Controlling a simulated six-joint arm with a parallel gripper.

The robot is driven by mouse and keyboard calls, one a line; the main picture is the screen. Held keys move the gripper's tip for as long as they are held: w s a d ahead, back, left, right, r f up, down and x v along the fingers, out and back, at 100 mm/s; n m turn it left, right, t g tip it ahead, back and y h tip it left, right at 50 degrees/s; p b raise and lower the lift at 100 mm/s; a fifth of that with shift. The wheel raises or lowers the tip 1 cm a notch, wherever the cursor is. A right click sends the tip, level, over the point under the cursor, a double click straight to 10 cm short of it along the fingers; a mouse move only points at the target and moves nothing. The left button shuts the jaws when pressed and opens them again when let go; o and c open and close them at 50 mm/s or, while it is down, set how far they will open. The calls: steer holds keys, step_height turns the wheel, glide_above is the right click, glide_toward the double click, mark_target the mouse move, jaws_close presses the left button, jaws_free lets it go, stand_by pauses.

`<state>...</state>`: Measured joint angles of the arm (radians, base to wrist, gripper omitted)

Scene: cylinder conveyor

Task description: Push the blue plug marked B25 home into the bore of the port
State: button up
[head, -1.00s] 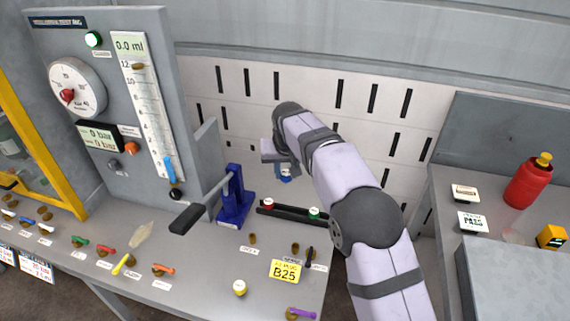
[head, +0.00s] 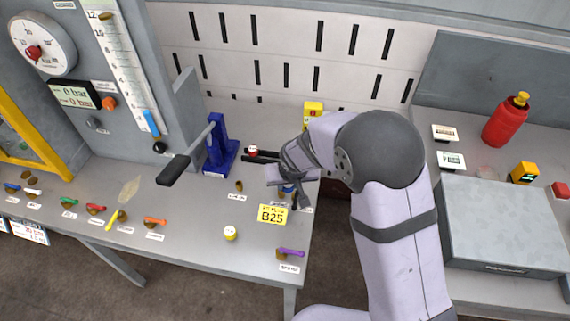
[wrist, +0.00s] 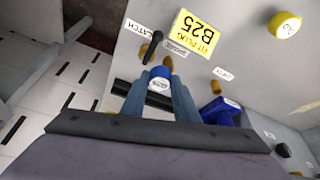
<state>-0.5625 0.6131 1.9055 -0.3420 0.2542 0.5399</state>
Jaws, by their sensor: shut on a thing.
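My gripper (head: 284,186) is shut on a blue plug with a white top, seen in the wrist view (wrist: 159,83) between the two fingers. In the head view a bit of blue (head: 288,188) shows under the gripper, just behind the yellow B25 card (head: 271,214). The card also shows in the wrist view (wrist: 194,35). The writing on the plug is too small to read. I cannot pick out the port's bore for certain. A brown, round fitting (wrist: 168,64) shows just beyond the plug; I cannot tell whether they touch.
A black latch handle (wrist: 151,46) stands close beside the plug. A blue lever stand (head: 220,150) and black rail (head: 262,158) lie to the left.

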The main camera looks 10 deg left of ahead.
mark_target(282, 193)
steer(key=shift+w+a+r+m, duration=0.15)
steer(key=shift+w+a, duration=0.3)
steer(key=shift+a, duration=0.2)
steer(key=shift+w+a+r+m, duration=0.15)
steer(key=shift+w+a, duration=0.3)
steer(key=shift+a, duration=0.15)
steer(key=shift+f+b, duration=0.1)
steer(key=shift+b, duration=0.2)
steer(key=shift+f+b, duration=1)
steer(key=shift+f, duration=0.05)
steer(key=shift+b, duration=0.45)
stand_by(0.9)
steer(key=shift+f+b, duration=1.15)
steer(key=shift+f, duration=0.05)
steer(key=o, duration=1.1)
steer(key=shift+o, duration=0.2)
steer(key=shift+r, duration=0.1)
